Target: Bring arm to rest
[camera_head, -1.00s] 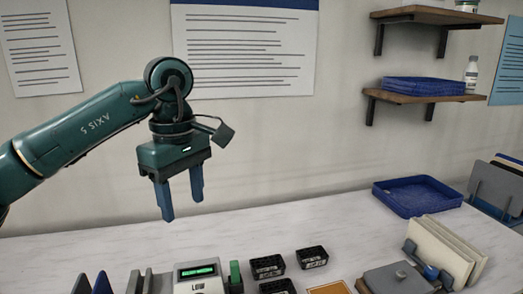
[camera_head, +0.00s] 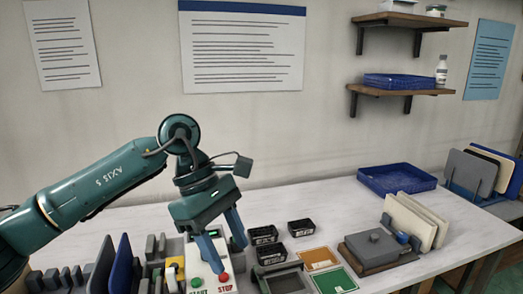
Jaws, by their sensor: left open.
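My left gripper (camera_head: 222,254) is open, its two blue fingers pointing down. Nothing shows between the fingers. It hangs in front of a pale device (camera_head: 205,272) with a green START and a red STOP button (camera_head: 224,279), and hides part of it. I cannot tell whether the fingers touch the device. My left arm (camera_head: 100,190) is teal and comes in from the left. My right gripper does not show.
Black bins (camera_head: 264,234) stand right of the gripper, by an orange panel (camera_head: 318,259) and a green panel (camera_head: 334,280). A grey block (camera_head: 374,247) and a blue tray (camera_head: 396,168) are farther right. Upright panels (camera_head: 122,262) stand at left. Free tabletop lies behind the bins.

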